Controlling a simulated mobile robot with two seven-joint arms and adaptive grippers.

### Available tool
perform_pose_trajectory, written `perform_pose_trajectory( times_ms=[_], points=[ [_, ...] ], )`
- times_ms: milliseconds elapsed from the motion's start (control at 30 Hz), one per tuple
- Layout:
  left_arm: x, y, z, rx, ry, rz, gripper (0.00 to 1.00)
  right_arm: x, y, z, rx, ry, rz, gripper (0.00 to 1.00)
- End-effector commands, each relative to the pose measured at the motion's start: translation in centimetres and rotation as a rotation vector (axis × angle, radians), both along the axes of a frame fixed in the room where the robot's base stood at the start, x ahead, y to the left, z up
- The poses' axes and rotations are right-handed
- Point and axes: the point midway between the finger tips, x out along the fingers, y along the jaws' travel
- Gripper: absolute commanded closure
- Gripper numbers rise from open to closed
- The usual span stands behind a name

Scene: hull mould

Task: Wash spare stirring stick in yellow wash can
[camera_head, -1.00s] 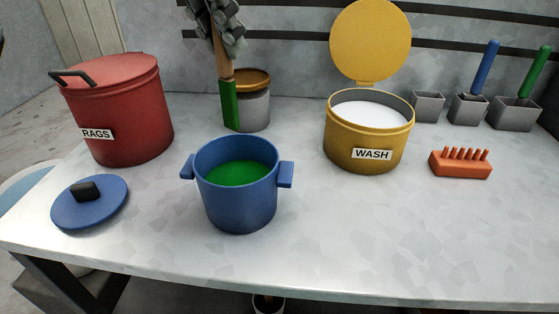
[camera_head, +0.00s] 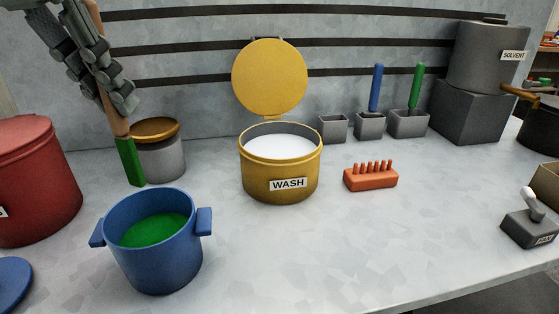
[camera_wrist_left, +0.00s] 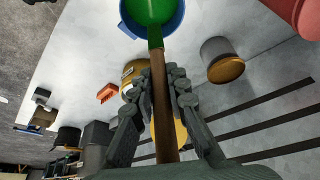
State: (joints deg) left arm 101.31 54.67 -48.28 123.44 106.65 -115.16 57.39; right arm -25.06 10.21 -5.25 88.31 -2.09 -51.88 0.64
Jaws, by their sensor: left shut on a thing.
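My left gripper (camera_head: 98,62) is shut on a wooden stirring stick (camera_head: 113,112), held tilted with its green-coated end (camera_head: 130,160) down. That end hangs above and behind the blue pot (camera_head: 155,262), in front of a grey can with an orange-brown lid. The stick also shows in the left wrist view (camera_wrist_left: 161,105), running between the fingers. The yellow wash can (camera_head: 262,182), labelled WASH, stands open to the right of the stick. Its round lid (camera_head: 270,78) is raised at the back and pale liquid (camera_head: 280,147) shows inside. My right gripper is not in view.
The blue pot holds green liquid (camera_head: 155,229). A red can (camera_head: 38,185) stands left. An orange pegged rack (camera_head: 371,179) and grey cups with blue (camera_head: 376,88) and green (camera_head: 416,86) handled tools stand right of the wash can. The SOLVENT container (camera_head: 485,60) is far right.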

Motion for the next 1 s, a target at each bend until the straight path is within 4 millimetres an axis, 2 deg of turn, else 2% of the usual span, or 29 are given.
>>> perform_pose_trajectory(
  times_ms=[433, 567, 667, 767, 1000],
  points=[
    [0.1, -0.1, 0.0, 0.000, 0.000, -0.001, 1.00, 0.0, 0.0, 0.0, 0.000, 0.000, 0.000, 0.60],
    [1.0, -1.2, 0.3, 0.000, 0.001, -0.015, 1.00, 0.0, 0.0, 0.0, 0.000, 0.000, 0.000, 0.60],
    [3.0, -3.1, 0.6, 0.001, 0.001, -0.035, 1.00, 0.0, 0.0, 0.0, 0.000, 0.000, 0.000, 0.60],
    [5.9, -6.0, 0.9, 0.004, 0.000, -0.056, 1.00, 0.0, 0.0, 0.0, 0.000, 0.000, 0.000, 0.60],
    [14.5, -12.7, 0.4, 0.007, -0.002, -0.052, 1.00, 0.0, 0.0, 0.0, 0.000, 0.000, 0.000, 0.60]
  ],
)
